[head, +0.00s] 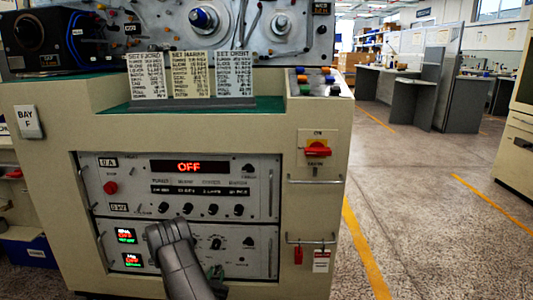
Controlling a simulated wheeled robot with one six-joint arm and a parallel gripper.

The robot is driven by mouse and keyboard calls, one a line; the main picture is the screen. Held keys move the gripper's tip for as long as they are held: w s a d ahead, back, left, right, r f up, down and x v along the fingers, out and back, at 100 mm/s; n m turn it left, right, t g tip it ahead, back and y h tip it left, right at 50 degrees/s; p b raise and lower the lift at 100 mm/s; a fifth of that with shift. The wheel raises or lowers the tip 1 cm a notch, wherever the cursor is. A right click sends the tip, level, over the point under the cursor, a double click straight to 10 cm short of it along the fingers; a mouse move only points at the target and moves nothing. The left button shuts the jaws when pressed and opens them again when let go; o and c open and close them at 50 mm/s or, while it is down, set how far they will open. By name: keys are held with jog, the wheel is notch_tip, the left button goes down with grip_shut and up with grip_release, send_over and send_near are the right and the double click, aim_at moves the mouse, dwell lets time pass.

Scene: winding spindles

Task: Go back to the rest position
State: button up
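My arm (183,262) rises from the bottom edge, left of centre, in the head view. It is a dark grey link with a bent joint at its upper end, in front of the lower instrument panel (255,240). A small dark and green shape (216,273) shows just right of the arm; I cannot tell if it belongs to my gripper. My gripper's fingers cannot be made out, and nothing held can be seen. The arm hides part of the lower panel.
A cream machine cabinet (55,150) fills the left and middle. It carries an OFF display (189,167), a red rotary switch (317,149), printed cards (191,74) and spindles (204,18) above. Open floor (420,210) with yellow lines lies right, with desks (411,103) beyond.

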jog(key=n, duration=0.7)
jog(key=n+p, duration=0.1)
jog(key=n, duration=0.3)
jog(key=shift+d+r+p, duration=0.1)
jog(key=shift+r+p, duration=0.05)
jog(key=shift+p, duration=0.25)
jog(key=shift+n+p, duration=0.65)
jog(key=shift+n, duration=0.45)
